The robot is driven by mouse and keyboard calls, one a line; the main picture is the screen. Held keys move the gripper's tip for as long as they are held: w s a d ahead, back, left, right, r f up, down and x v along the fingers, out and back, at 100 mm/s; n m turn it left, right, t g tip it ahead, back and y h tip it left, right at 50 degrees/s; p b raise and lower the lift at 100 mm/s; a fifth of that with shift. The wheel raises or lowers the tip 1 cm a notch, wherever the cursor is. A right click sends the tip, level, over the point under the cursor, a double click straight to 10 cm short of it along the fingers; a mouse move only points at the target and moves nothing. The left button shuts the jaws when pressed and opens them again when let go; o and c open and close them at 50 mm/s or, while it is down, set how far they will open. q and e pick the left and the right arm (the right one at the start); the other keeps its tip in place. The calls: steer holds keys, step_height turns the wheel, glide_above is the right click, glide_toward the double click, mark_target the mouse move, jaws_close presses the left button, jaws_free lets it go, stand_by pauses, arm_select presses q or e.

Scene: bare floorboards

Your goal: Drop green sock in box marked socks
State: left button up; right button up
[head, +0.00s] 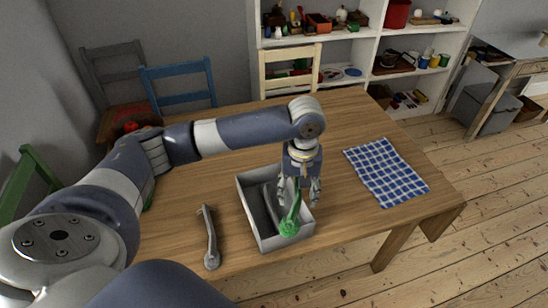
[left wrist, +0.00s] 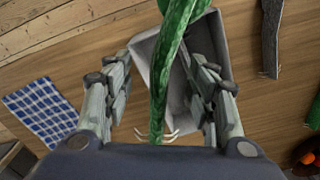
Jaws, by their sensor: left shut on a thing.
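My left gripper (head: 301,190) points down over the right side of a light grey open box (head: 249,212) on the wooden table. It is shut on a green sock (head: 289,226), which hangs down over the box. In the left wrist view the green sock (left wrist: 163,75) runs between the fingers (left wrist: 160,103), with the box (left wrist: 217,50) behind it. I cannot read any marking on the box. A dark grey item (head: 267,205), perhaps a sock, lies inside it. My right gripper is not in view.
A grey sock (head: 211,240) lies on the table left of the box; it also shows in the left wrist view (left wrist: 270,38). A blue checked cloth (head: 385,172) lies to the right. Chairs stand behind the table (head: 345,115). The table's front edge is close to the box.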

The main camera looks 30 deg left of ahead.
arm_select(q)
steer(key=w+a+n+p, duration=0.2)
steer(key=a, duration=0.1)
steer(key=w+a+f+p, duration=0.1)
steer(key=w+a, duration=0.1)
steer(key=shift+w+n+p, duration=0.1)
steer(key=shift+n+p, duration=0.25)
steer(key=shift+n, duration=0.05)
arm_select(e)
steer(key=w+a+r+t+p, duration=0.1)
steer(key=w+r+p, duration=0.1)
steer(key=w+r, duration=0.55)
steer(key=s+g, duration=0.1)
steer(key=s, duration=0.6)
arm_select(q)
steer(key=a+f+n+b, duration=0.2)
steer(key=a+f+b, duration=0.3)
steer(key=f, duration=0.4)
steer(key=shift+w, duration=0.3)
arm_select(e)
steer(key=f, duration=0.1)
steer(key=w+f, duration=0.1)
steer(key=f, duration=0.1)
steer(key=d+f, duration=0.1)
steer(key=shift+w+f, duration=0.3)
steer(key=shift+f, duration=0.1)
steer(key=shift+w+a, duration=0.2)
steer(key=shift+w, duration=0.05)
